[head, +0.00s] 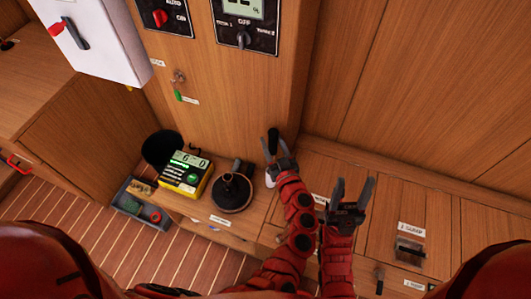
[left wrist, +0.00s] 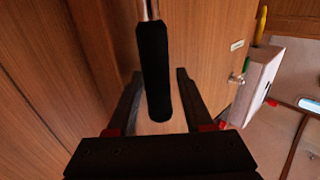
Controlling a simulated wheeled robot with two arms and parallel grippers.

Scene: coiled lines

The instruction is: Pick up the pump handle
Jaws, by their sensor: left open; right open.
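The pump handle, a black grip on a metal rod, shows in the left wrist view (left wrist: 155,72) between the open fingers of my left gripper (left wrist: 158,100). In the head view the handle's black grip (head: 273,140) stands up against the wooden panel, at the fingers of my left gripper (head: 281,150). I cannot tell whether the fingers touch it. My right gripper (head: 353,187) is open and empty, to the right over the wooden bench. A round black pump fitting (head: 232,192) with a short upright part sits on the bench, left of my left gripper.
A yellow and black meter with a green display (head: 186,175) stands left of the pump fitting. Further left are a dark bin (head: 160,148) and a grey tray (head: 128,192) with small items. A white box with a red lever (head: 95,40) juts from the wall. Labelled hatches lie right.

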